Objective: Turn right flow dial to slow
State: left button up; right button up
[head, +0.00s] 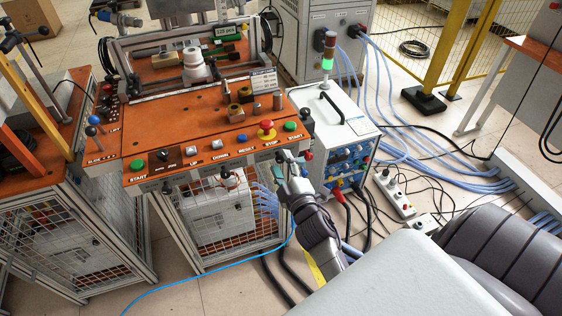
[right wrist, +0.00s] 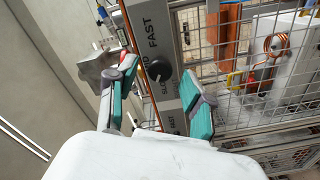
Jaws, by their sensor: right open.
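In the right wrist view, a black round dial (right wrist: 160,72) sits on a grey panel strip with FAST printed above it and SLOW beside its lower edge. I cannot tell clearly where its pointer stands. My right gripper (right wrist: 158,80) is open, with one teal-padded finger on each side of the dial and nothing held. I cannot tell whether the fingers touch the dial. In the head view my right gripper (head: 286,163) is at the right front edge of the orange control table (head: 165,126), and the dial cannot be made out there. My left gripper is not in view.
Wire mesh (right wrist: 235,108) and a copper coil (right wrist: 276,45) lie right of the panel. A white power unit (head: 340,125) with cables stands to the right.

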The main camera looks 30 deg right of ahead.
jog(key=v, duration=0.6)
jog(key=shift+s, duration=0.15)
jog(key=shift+a, duration=0.1)
jog(key=s+a+f+m+g+y, duration=0.1)
jog(key=s+a+f+g, duration=0.2)
jog(key=f, duration=0.7)
jog(key=s+a+f+m+g+y, duration=0.1)
jog(key=s+a+f+g, duration=0.15)
jog(key=f, duration=0.85)
jog(key=s+a+f+m+g+y, duration=0.1)
jog(key=s+a+f+g+y, duration=0.15)
jog(key=f, duration=0.75)
jog(key=s+f+m+g, duration=0.1)
jog(key=s+f+g, duration=0.2)
jog(key=s+f, duration=0.3)
jog(key=s+d+f+m+g, duration=0.1)
jog(key=s+f, duration=0.5)
jog(key=s, duration=0.7)
jog(key=s+f+m+g, duration=0.2)
jog(key=s+f+g, duration=0.2)
jog(key=s, duration=0.5)
notch_tip(320, 180, down, 2)
jog(key=shift+s+d+f+g, duration=0.1)
jog(key=shift+s+d+g, duration=0.1)
jog(key=shift+s+g, duration=0.15)
jog(key=shift+h, duration=0.25)
